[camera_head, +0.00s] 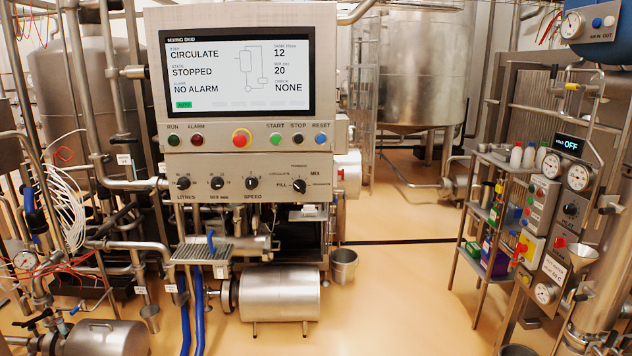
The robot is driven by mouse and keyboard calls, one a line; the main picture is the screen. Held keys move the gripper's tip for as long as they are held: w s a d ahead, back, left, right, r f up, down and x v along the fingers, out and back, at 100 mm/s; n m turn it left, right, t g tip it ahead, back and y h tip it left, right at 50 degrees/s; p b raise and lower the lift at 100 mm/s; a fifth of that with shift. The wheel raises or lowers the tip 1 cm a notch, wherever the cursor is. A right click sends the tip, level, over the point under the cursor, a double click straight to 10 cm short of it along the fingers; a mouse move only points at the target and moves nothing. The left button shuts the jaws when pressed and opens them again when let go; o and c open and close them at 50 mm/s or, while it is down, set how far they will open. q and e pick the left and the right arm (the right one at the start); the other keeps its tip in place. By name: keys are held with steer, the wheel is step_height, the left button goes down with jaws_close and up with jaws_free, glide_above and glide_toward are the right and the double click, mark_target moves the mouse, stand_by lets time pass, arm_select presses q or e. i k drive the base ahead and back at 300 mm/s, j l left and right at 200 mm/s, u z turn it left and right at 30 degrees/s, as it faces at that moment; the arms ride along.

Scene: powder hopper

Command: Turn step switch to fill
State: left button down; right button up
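The step switch (299,186) is a black rotary knob at the right end of the grey control panel (220,168). Printed labels surround it: FILL at its left, CIRCULATE at upper left, MIX at upper right and others too small to read surely. Its pointer seems tilted up and left, but its exact mark is hard to tell. The screen (238,72) above reads step CIRCULATE, state STOPPED, NO ALARM and a green AUTO tag. Neither of my grippers shows, and nothing touches the switch.
Other knobs for litres, mix time and speed (251,183) sit left on the same panel. A button row with a red emergency stop (241,138) runs above. A small grated shelf (203,253) juts out below. Floor is clear to the right, around a metal bucket (343,266).

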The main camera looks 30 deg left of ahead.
mark_target(299, 184)
steer(key=u, duration=1.2)
